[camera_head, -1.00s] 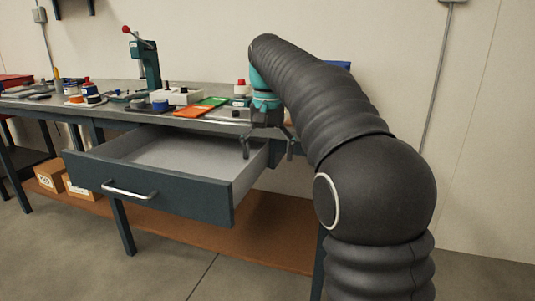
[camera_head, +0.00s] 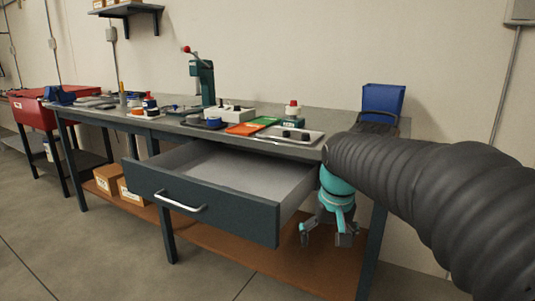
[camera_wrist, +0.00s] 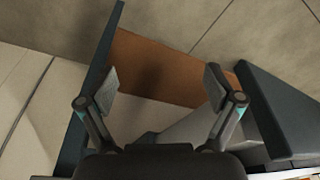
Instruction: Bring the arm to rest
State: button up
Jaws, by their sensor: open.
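My gripper (camera_head: 328,236) hangs at the end of my black-sleeved arm, to the right of the open drawer (camera_head: 232,212) and in front of the bench's right end. Its fingers are spread apart and hold nothing. In the wrist view my gripper (camera_wrist: 163,85) also shows open, with bare space between the fingertips and the brown lower shelf (camera_wrist: 160,66) beyond. The drawer is pulled well out, and the part of its inside that shows looks empty. The right part of the bench is partly hidden by my arm.
The workbench (camera_head: 345,122) carries a teal press (camera_head: 202,82), an orange tray (camera_head: 243,129), a grey tray (camera_head: 290,137) and small items. A blue bin (camera_head: 383,101) stands at its right end. Cardboard boxes (camera_head: 108,179) sit on the lower shelf. Floor in front is clear.

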jog(key=s+d+f+t, duration=0.1)
jog(key=s+f, duration=0.1)
jog(key=s, duration=0.8)
jog(key=s+d+f+t, duration=0.1)
jog(key=s+f+t, duration=0.1)
jog(key=s, duration=0.8)
jog(key=shift+s+d+f, duration=0.2)
jog(key=shift+s+d, duration=0.05)
jog(key=shift+d, duration=0.05)
